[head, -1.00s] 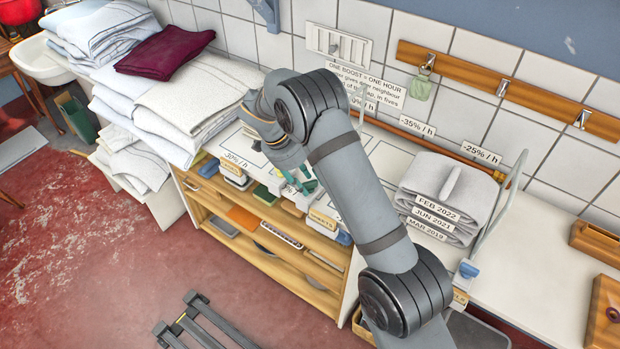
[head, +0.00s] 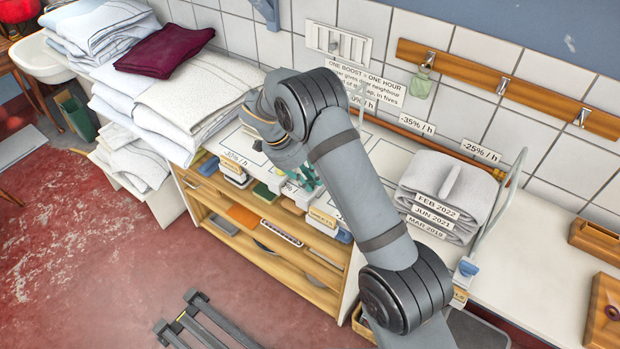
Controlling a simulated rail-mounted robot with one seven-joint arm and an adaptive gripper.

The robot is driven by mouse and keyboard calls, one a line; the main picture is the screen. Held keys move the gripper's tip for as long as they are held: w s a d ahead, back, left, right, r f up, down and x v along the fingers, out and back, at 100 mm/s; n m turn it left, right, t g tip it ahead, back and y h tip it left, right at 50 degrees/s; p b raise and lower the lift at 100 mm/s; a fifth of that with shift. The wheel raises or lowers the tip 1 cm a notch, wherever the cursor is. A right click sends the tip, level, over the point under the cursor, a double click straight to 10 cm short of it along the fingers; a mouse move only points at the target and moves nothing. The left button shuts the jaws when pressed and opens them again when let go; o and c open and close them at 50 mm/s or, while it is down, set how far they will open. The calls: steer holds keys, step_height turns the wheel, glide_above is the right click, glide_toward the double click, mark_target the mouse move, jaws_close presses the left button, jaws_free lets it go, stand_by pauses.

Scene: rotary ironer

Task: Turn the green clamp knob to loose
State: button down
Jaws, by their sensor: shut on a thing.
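The green clamp knob (head: 308,183) shows as a small teal-green shape at the front edge of the white counter, partly hidden by my wrist. My gripper (head: 303,172) reaches down to it from above and is shut on it. The fingers are small and mostly hidden behind my wrist and forearm, so the exact grip and the knob's angle are hard to tell.
Folded white linens (head: 192,100) and a maroon cloth (head: 165,48) are stacked left of the gripper. A grey folded stack (head: 447,190) with date labels and a blue knob (head: 468,267) are at right. Wooden shelves (head: 255,236) lie below the counter.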

steer(key=shift+f+b, duration=0.15)
steer(key=shift+b, duration=0.45)
steer(key=shift+f+n+b, duration=0.1)
steer(key=shift+n+b, duration=0.3)
steer(key=shift+b, duration=0.15)
steer(key=n+t+b, duration=0.1)
steer(key=n+b, duration=0.1)
steer(key=b, duration=0.2)
steer(key=shift+f+y, duration=0.15)
steer(key=shift+y, duration=0.15)
steer(key=n+b, duration=0.2)
steer(key=b, duration=0.2)
steer(key=shift+d+n+t+y, duration=0.15)
steer(key=shift+n+t+y, duration=0.15)
steer(key=shift+t, duration=0.1)
steer(key=shift+r+n+y+b, duration=0.35)
steer(key=shift+n+b, duration=0.45)
steer(key=shift+b, duration=0.15)
steer(key=c, duration=1.6)
jaws_free()
steer(key=shift+c, duration=0.2)
